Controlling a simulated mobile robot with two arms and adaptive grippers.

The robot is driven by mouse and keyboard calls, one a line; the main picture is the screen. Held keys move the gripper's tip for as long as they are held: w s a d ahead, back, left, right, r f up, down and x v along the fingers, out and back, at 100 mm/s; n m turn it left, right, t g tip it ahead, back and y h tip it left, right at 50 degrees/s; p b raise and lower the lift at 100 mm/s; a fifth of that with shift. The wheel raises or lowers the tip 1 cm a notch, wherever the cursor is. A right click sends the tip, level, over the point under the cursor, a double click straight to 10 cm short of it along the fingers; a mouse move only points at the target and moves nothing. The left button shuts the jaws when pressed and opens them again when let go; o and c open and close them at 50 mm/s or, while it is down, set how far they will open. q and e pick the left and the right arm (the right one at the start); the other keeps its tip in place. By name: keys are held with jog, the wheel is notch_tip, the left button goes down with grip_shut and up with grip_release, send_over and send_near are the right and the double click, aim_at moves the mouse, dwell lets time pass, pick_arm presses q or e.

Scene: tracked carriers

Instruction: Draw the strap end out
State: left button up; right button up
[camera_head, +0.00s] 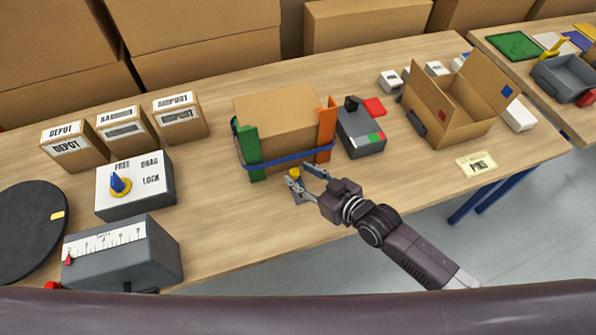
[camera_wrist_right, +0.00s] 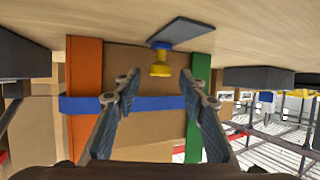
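A brown carton (camera_head: 275,115) stands on the table with a green corner piece (camera_head: 248,150) and an orange one (camera_head: 326,130). A blue strap (camera_head: 270,161) runs across its front and also shows in the right wrist view (camera_wrist_right: 165,103). A yellow knob-like piece (camera_head: 294,173) is low in front of the carton; in the wrist view it (camera_wrist_right: 160,68) sits by a dark plate (camera_wrist_right: 182,32). I cannot tell whether it is the strap end. My right gripper (camera_head: 298,177) is open, its fingers apart on either side of the yellow piece in view, apparently not gripping it. My left gripper is not in view.
A grey device (camera_head: 362,138) stands right of the carton, then an open box (camera_head: 470,130). A FREE/DRAG/LOCK selector box (camera_head: 155,200), a grey scale box (camera_head: 135,262) and a black disc (camera_head: 25,225) are at left. The table in front of the carton is mostly clear.

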jog(key=shift+x, duration=0.9)
jog(key=shift+c, duration=0.2)
grip_shut()
